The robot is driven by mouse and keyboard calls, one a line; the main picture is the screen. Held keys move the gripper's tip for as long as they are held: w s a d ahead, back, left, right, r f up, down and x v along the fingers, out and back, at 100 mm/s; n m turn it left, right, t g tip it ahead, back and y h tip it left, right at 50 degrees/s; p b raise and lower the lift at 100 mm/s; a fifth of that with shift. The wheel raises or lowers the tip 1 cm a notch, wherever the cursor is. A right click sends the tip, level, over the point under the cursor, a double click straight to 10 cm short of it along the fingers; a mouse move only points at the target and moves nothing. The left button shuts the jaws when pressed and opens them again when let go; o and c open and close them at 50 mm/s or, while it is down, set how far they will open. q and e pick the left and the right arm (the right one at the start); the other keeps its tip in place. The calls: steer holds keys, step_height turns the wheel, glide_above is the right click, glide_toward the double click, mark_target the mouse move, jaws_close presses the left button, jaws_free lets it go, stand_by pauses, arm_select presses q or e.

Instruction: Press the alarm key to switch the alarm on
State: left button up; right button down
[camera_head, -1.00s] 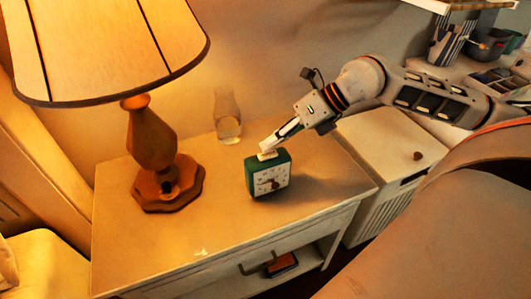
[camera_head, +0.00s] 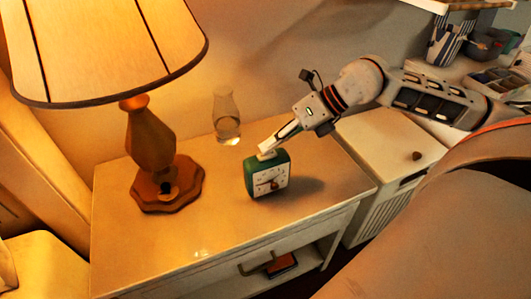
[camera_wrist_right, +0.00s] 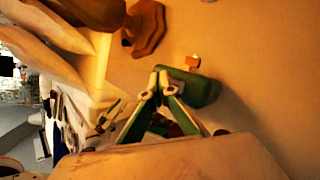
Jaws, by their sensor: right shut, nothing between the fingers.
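The green alarm clock (camera_head: 268,178) stands on the nightstand, with its white dial facing the front. A pale key (camera_head: 266,155) sits on its top. My right gripper (camera_head: 272,147) comes down from the upper right, with its fingertips at the key. Contact looks likely, but I cannot tell whether the key is pressed down. The fingers are shut and hold nothing. In the right wrist view the fingertips (camera_wrist_right: 165,77) meet beside the green clock body (camera_wrist_right: 198,88), partly covering it. My left gripper is not in view.
A lamp (camera_head: 152,150) stands left of the clock on the nightstand (camera_head: 225,220). A glass carafe (camera_head: 227,118) stands behind it. The nightstand's front is clear. A pale cabinet (camera_head: 385,150) stands at the right.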

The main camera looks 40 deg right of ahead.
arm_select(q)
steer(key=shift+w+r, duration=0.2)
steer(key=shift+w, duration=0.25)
arm_select(e)
steer(key=shift+f, duration=0.15)
